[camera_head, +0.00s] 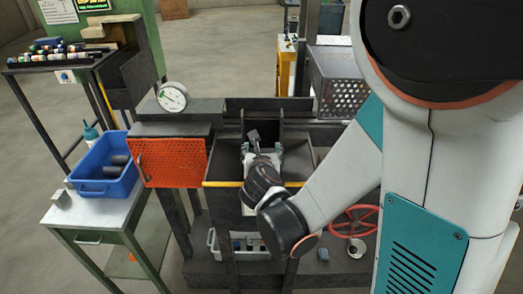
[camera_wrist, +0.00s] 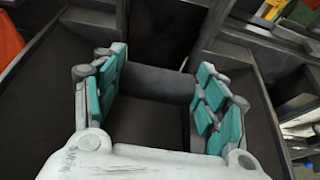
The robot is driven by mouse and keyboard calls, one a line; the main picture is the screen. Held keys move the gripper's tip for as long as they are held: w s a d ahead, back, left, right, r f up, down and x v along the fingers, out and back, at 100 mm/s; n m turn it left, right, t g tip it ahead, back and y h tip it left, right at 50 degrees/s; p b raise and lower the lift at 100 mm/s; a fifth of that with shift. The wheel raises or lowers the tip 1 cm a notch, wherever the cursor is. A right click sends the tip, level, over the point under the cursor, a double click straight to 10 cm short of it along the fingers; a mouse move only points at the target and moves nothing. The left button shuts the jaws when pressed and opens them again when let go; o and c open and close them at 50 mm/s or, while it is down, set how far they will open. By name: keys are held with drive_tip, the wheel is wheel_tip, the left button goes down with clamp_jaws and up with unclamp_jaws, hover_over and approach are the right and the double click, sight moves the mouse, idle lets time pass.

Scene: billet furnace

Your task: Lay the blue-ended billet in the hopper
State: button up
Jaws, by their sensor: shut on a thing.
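My gripper (camera_head: 262,160) is over the dark, open-topped hopper (camera_head: 222,170) with a yellow front edge, in the middle of the head view. In the wrist view, the teal-padded fingers of my gripper (camera_wrist: 160,92) are closed on the two ends of a dark grey billet (camera_wrist: 155,84). The billet lies crosswise between the pads; its end colour is hidden by them. A small grey piece, perhaps the billet, shows above the gripper in the head view (camera_head: 253,138). Dark hopper walls surround the gripper in the wrist view (camera_wrist: 40,100); I cannot tell whether the billet touches the hopper.
A rack (camera_head: 50,62) of several billets with coloured ends stands at the upper left. A blue tub (camera_head: 92,188) with dark cylinders sits on a side table. An orange perforated panel (camera_head: 172,162) is left of the hopper.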

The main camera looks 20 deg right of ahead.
drive_tip(key=shift+f, duration=0.25)
drive_tip(key=o, duration=1.8)
drive_tip(key=shift+o, duration=0.2)
wheel_tip(320, 180, up, 10)
drive_tip(key=shift+s, duration=0.1)
